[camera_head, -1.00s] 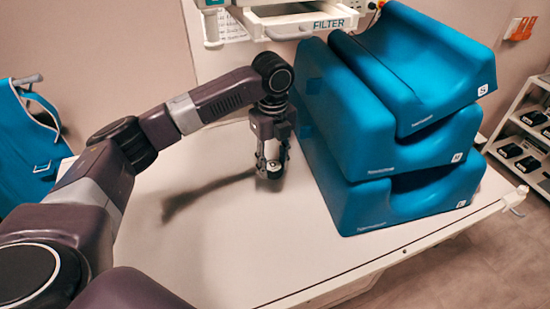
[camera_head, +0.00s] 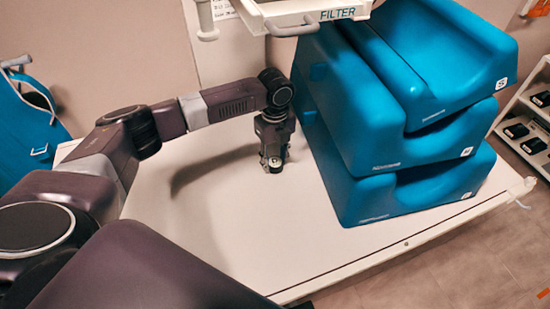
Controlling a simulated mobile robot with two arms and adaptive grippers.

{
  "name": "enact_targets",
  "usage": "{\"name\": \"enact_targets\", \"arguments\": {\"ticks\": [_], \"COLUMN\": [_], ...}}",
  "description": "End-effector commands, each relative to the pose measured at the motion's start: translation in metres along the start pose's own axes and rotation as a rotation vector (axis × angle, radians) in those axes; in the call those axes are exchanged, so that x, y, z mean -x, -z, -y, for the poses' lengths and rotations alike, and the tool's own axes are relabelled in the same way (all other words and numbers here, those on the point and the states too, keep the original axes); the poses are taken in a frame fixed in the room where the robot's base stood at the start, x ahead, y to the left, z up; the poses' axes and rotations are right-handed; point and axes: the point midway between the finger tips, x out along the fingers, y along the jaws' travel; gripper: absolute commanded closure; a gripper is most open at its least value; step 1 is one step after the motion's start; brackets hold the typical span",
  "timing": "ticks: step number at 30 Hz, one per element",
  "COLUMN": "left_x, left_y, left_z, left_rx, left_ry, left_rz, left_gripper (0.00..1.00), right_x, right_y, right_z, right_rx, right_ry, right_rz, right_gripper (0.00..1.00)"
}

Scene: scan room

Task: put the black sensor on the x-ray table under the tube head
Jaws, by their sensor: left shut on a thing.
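The white x-ray table (camera_head: 245,245) fills the middle of the head view. My left gripper (camera_head: 274,165) points down at the table's back half, left of the blue cushions. It is shut on a small dark thing at its fingertips, taken as the black sensor; the fingers hide most of it. Its tip is at or just above the tabletop; I cannot tell whether it touches. The tube head (camera_head: 290,14), white with a "FILTER" label, hangs at the top edge, above and behind the gripper; its upper part is out of the picture. My right gripper is not in view.
Stacked blue cushions (camera_head: 385,120) stand on the table's right part, close to my left gripper. The tabletop's left and front are clear. A shelf rack (camera_head: 512,103) with several black items stands at the far right. A blue apron (camera_head: 22,130) hangs at the left.

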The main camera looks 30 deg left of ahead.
Motion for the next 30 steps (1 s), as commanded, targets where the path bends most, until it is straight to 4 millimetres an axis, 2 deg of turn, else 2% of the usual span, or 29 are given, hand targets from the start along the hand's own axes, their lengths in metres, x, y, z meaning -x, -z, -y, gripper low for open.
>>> {"name": "enact_targets", "arguments": {"ticks": [1,4,10,11,15,25,30], "left_x": [-0.001,-0.002,-0.003,-0.004,-0.003,0.0,0.021], "left_y": [0.0,0.0,0.0,0.0,0.0,0.0,-0.001], "left_z": [0.001,0.001,0.001,0.001,0.001,0.001,0.002], "left_rx": [0.0,-0.001,0.0,0.0,0.0,0.0,0.0], "left_ry": [0.002,0.003,0.002,0.002,0.002,0.002,0.006], "left_rz": [0.0,0.001,0.0,0.0,0.0,0.0,0.001], "left_gripper": [0.95,0.95,0.95,0.63,0.48,0.48,0.48], "right_x": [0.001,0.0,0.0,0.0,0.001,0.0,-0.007], "right_y": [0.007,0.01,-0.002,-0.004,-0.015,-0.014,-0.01], "right_z": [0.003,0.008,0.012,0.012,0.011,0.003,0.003], "right_rx": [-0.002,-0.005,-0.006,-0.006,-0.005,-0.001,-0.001], "right_ry": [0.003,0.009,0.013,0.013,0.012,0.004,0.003], "right_rz": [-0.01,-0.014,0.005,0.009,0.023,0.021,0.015], "right_gripper": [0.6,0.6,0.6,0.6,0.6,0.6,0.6]}}
